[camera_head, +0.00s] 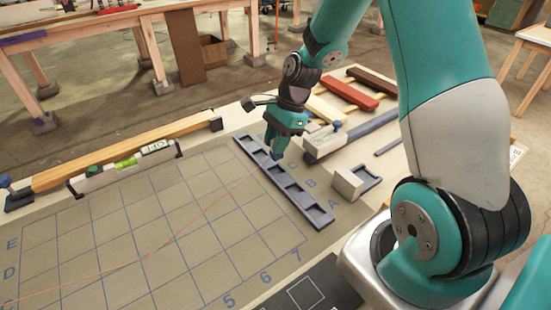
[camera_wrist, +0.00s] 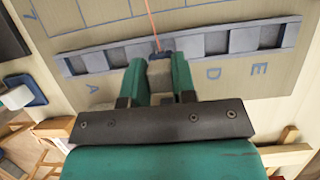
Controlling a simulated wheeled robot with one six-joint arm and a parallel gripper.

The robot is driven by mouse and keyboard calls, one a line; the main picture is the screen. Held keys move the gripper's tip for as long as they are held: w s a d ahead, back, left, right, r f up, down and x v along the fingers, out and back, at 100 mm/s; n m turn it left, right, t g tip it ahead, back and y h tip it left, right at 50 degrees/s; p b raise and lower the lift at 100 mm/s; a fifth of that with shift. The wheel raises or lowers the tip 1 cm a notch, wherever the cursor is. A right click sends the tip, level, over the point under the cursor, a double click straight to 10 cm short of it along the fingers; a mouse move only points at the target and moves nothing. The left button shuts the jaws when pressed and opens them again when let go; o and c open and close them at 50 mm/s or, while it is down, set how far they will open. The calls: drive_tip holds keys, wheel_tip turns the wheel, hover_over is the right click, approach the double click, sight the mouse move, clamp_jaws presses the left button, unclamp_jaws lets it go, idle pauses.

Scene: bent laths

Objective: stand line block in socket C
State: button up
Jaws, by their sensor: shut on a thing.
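My gripper (camera_head: 277,152) is shut on the line block (camera_wrist: 160,72), pale with a dark blue end, which shows between the two fingers in the wrist view. The grey-blue socket rail (camera_head: 298,194) lies along the board's edge, with several recessed sockets. In the wrist view the rail (camera_wrist: 235,41) crosses the top, with letters A, D and E readable; my gripper hides B and C. The block's dark end overlaps the rail near its middle; I cannot tell whether it is seated. A thin red line (camera_head: 185,226) runs from the block across the grid.
A pale block (camera_head: 347,183) stands beside a small dark tray (camera_head: 372,174) right of the rail. A wooden lath (camera_head: 110,156) and a level (camera_head: 125,165) lie at the board's far-left edge. Coloured bars (camera_head: 349,94) lie behind my gripper. The gridded board (camera_head: 150,220) is mostly clear.

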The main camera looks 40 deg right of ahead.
sight(276, 159)
drive_tip(key=shift+f, duration=2.8)
drive_tip(key=shift+f, duration=0.15)
drive_tip(key=o, duration=0.9)
